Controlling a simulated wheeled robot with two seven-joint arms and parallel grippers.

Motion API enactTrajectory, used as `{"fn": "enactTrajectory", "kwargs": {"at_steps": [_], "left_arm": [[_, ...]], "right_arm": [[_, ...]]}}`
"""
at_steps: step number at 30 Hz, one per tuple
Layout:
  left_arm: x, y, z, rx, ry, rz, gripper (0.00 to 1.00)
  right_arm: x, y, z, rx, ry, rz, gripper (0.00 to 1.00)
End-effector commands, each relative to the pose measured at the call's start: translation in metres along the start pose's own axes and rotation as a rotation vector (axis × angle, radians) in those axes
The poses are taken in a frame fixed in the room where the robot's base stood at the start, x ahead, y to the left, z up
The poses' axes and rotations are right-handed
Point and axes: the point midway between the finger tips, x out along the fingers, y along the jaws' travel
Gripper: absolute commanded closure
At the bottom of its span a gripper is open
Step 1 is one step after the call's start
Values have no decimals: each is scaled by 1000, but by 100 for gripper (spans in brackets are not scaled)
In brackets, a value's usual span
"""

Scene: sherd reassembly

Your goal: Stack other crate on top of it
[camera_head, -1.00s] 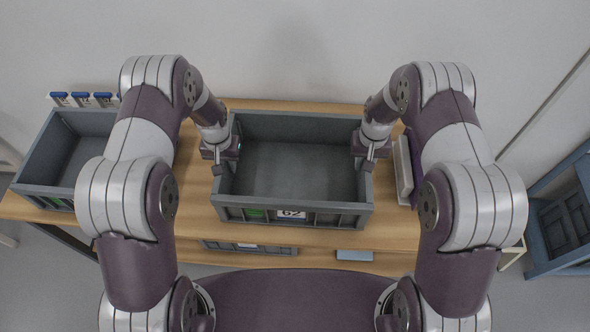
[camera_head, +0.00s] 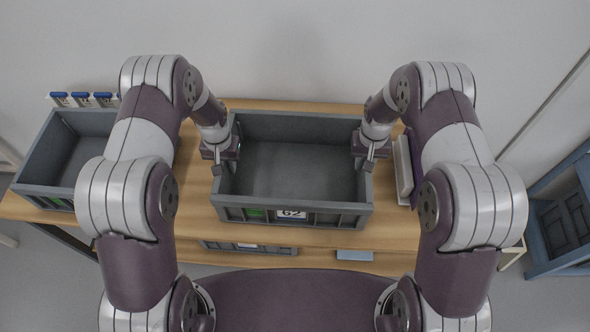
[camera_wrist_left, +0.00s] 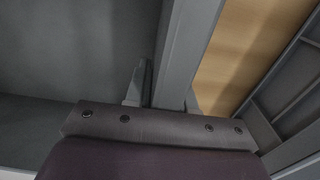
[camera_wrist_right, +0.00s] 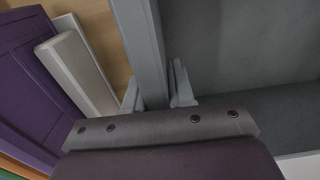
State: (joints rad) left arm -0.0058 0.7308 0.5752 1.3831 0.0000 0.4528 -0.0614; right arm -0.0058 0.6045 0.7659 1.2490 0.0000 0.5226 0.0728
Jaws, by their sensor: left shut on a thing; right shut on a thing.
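A grey open crate with a white "62" label (camera_head: 292,222) is in the middle of the head view, over the wooden table; its inside looks empty. My left gripper (camera_head: 222,166) is shut on its left wall, which shows between the fingers in the left wrist view (camera_wrist_left: 165,95). My right gripper (camera_head: 368,162) is shut on its right wall, also seen in the right wrist view (camera_wrist_right: 155,95). The crate looks level; I cannot tell whether it touches the table. Another grey crate (camera_head: 45,190) stands at the left end, partly hidden by my left arm.
The wooden table (camera_head: 190,215) has a bare strip between the two crates. White and purple items (camera_head: 404,170) stand close to the right of the held crate. A further crate (camera_head: 250,248) is lower down in front. Blue-capped containers (camera_head: 80,99) are at the back left. A blue-grey frame (camera_head: 562,220) stands right.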

Motion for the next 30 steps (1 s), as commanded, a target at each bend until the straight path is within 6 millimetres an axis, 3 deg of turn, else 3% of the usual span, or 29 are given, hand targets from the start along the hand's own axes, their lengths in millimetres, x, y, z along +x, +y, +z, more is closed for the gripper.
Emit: {"fn": "enactTrajectory", "kwargs": {"at_steps": [17, 27, 30], "left_arm": [[-4, 0, -1, 0, 3, 0, 100], [-49, 0, -1, 0, 2, 0, 100], [-54, 0, 0, 0, 1, 0, 100]], "right_arm": [[-4, 0, -1, 0, 3, 0, 100], [-49, 0, -1, 0, 2, 0, 100], [-54, 0, -1, 0, 2, 0, 100]]}}
